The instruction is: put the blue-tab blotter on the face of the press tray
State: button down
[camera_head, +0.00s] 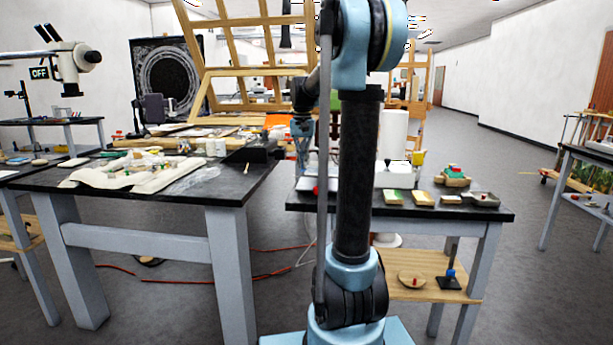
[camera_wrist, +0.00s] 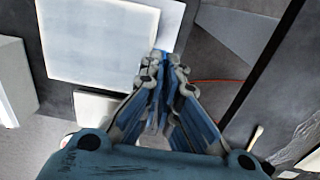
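My gripper (camera_wrist: 162,72) points down over the left edge of the right-hand table, partly behind my arm in the head view (camera_head: 302,150). Its fingers draw close together at the tips; whether they hold anything is unclear. A pale flat piece (camera_wrist: 172,22) lies just beyond the fingertips, apart or touching I cannot tell. A large white square panel (camera_wrist: 95,42) lies beside it. I cannot make out a blue tab, so I cannot say which piece is the blotter. A small grey tray (camera_head: 485,201) stands at the table's right end; whether it is the press tray is unclear.
Small pads, one green-topped (camera_head: 394,197) and one yellowish (camera_head: 423,198), lie along the right table's front edge. A small toy-like object (camera_head: 453,176) stands behind. The left table (camera_head: 225,188) is cluttered. A floor gap with a red cable (camera_wrist: 208,81) separates the tables.

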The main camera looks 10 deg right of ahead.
aim_at(303, 170)
jog(key=shift+f, duration=2.3)
jog(key=c, duration=1.8)
grip_release()
notch_tip(303, 170, up, 12)
jog(key=shift+r, duration=0.1)
